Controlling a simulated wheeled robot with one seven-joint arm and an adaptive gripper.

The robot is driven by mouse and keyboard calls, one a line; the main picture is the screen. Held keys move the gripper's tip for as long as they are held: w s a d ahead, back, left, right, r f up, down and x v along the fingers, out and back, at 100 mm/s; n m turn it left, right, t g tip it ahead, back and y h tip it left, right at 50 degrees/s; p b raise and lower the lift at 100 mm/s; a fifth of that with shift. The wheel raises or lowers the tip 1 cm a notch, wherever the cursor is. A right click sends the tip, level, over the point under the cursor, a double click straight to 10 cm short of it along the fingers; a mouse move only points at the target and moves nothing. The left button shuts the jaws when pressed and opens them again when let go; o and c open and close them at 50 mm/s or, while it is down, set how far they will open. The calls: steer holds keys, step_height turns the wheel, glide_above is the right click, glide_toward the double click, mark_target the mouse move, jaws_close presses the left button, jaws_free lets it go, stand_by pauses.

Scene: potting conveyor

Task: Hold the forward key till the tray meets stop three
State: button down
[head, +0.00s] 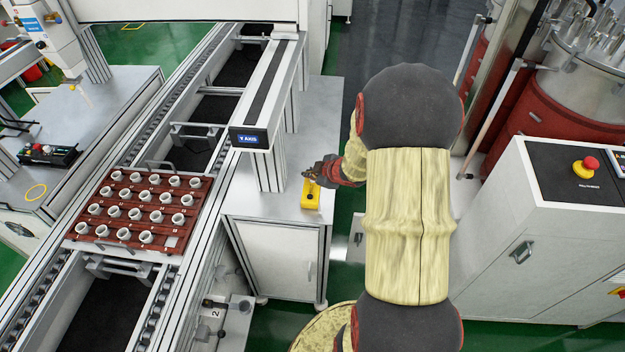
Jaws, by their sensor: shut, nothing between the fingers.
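A red-brown tray (194,212) with rows of white cups sits on the conveyor (168,318) at the left. One spot at its near right corner holds no cup. A yellow key box (311,199) lies on the grey cabinet top beside the conveyor. My gripper (309,178) is shut and empty at the far end of the yellow box, reaching in from the right. It covers that end, so I cannot see which key is under it or whether it touches. A plate marked 2 (215,314) is on the conveyor's near right side. I cannot make out a stop marked three.
A post with a Y AXIS beam (250,138) stands on the cabinet (235,205), left of my gripper. A white console with a red stop button (591,162) is at the right. A metal crossbar (197,131) spans the conveyor beyond the tray.

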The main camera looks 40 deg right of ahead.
mark_target(311, 181)
steer(key=shift+f, duration=0.4)
stand_by(3.9)
steer(key=shift+r, duration=0.15)
stand_by(1.0)
steer(key=shift+r+p, duration=0.7)
steer(key=shift+r, duration=0.05)
step_height(311, 181, up, 5)
steer(key=p, duration=0.5)
stand_by(0.5)
